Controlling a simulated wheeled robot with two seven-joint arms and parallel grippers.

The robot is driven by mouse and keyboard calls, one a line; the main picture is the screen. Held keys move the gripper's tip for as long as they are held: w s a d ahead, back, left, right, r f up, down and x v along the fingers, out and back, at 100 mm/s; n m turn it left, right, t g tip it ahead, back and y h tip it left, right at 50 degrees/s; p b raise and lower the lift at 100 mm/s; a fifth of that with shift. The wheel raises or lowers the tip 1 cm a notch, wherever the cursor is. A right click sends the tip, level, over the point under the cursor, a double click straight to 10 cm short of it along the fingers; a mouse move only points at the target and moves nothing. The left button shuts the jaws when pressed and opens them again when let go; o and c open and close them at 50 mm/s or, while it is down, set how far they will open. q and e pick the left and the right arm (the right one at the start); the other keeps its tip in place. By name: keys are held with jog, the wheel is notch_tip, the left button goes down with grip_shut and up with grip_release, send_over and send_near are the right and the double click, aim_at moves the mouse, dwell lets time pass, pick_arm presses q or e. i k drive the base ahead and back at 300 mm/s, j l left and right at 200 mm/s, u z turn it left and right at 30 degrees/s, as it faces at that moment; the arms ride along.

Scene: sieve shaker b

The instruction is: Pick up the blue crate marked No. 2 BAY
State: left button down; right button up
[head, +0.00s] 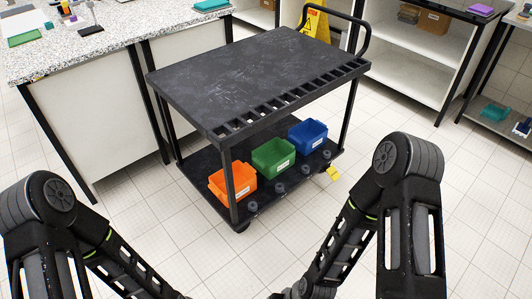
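A blue crate (308,136) with a white label on its front sits on the lower shelf of a black cart (250,80), at the right end of a row of three. Its label is too small to read. A green crate (273,158) stands to its left, then an orange crate (231,184). The blue crate looks empty and upright. My two arms come in from the lower left and lower right, well in front of the cart. Both grippers are outside the picture.
The cart's top deck and its slotted front edge overhang the crates, and a black leg (230,190) stands before the orange crate. Several dark round pieces lie along the shelf front. A yellow object (333,174) is near the cart's right corner. A speckled counter (90,50) stands left. The front floor is clear.

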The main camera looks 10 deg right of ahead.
aim_at(307, 136)
jog(key=i+l, duration=0.15)
jog(key=l, duration=0.2)
jog(key=i+l, duration=0.2)
jog(key=l, duration=0.15)
jog(key=i+l, duration=0.15)
jog(key=l, duration=0.2)
jog(key=i+l, duration=0.2)
jog(key=l, duration=0.15)
jog(key=u, duration=0.05)
